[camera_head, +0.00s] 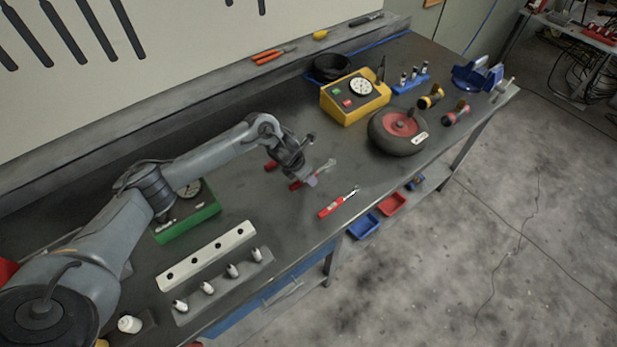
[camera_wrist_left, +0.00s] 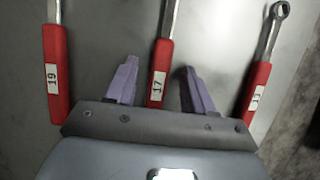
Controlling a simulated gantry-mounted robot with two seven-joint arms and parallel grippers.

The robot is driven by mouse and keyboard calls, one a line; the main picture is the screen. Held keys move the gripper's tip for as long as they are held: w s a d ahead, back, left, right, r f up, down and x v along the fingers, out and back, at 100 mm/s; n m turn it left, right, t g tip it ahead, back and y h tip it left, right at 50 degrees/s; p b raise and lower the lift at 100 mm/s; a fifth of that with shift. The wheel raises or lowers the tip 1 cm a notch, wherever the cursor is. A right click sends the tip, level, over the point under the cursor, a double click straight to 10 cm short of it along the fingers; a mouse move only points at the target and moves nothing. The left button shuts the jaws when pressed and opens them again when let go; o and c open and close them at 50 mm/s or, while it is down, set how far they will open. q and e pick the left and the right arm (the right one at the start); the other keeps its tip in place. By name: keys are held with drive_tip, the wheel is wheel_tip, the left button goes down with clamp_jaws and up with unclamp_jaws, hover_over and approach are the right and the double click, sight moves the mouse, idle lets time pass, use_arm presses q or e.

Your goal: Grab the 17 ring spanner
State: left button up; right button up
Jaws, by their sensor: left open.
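The 17 ring spanner (camera_wrist_left: 160,75) has a red handle with a white label reading 17. It lies on the bench in the wrist view, between the spread fingers of my left gripper (camera_wrist_left: 162,80). The fingers are open, one on each side of the handle, with gaps to it. In the head view my left gripper (camera_head: 305,178) is over the spanner's red handle (camera_head: 295,185) and partly hides it. The spanner's ring end is outside the wrist view. How high the fingertips are above the bench is hard to tell. My right gripper is not in view.
A red spanner labelled 19 (camera_wrist_left: 55,75) lies to the left, and another red spanner (camera_wrist_left: 256,90), its label hard to read, to the right. A green gauge box (camera_head: 186,218), a yellow gauge box (camera_head: 350,108) and a wheel (camera_head: 395,145) stand on the bench (camera_head: 240,195).

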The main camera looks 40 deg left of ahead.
use_arm(q)
clamp_jaws()
drive_tip(key=shift+r, duration=0.1)
